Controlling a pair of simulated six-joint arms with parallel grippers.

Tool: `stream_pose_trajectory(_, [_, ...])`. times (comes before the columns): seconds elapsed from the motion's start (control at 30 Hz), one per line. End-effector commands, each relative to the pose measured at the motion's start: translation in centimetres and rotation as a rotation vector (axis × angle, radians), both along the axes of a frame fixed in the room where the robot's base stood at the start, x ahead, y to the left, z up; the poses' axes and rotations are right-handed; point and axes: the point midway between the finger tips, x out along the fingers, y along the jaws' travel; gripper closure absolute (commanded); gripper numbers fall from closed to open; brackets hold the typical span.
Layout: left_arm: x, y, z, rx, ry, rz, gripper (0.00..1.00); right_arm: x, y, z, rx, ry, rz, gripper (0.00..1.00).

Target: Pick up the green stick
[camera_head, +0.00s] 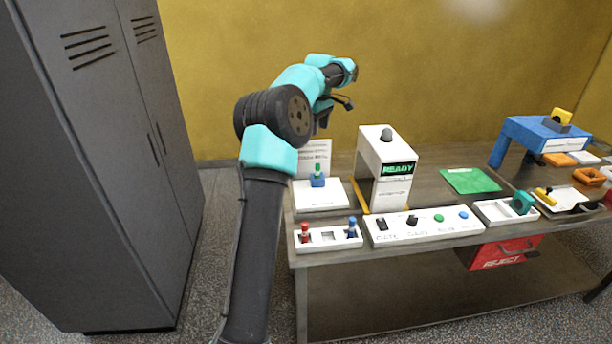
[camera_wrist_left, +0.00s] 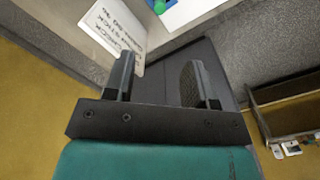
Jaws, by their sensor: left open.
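The green stick (camera_head: 317,170) stands upright on a white plate (camera_head: 332,199) at the left end of the table, its green top above a blue lower part. My right gripper does not show.
A white card (camera_head: 314,157) stands behind the plate. A white arch marked READY (camera_head: 391,192) stands to the right. In front are a rack (camera_head: 328,244) with red and blue sticks and a button panel (camera_head: 425,231). A grey locker (camera_head: 105,150) stands left.

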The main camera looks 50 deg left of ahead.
Motion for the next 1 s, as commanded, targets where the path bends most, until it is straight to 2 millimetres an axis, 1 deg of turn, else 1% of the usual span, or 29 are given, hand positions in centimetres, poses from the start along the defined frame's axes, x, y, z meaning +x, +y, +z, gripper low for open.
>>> stream_pose_trajectory(0.23, [0.0,0.0,-0.3,0.001,0.000,-0.003,0.49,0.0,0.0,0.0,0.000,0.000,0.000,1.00])
stream_pose_trajectory(0.37, [0.0,0.0,-1.7,0.001,0.002,-0.003,0.49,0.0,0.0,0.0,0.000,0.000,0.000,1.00])
stream_pose_trajectory(0.8, [0.0,0.0,-9.1,0.001,0.001,-0.004,0.49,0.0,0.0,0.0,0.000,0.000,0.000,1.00])
stream_pose_trajectory(0.9, [0.0,0.0,-10.7,0.001,0.001,-0.004,0.49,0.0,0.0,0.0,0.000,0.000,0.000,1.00])
stream_pose_trajectory(1.0, [0.0,0.0,-11.7,0.001,0.000,-0.005,0.49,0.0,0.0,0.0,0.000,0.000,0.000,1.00])
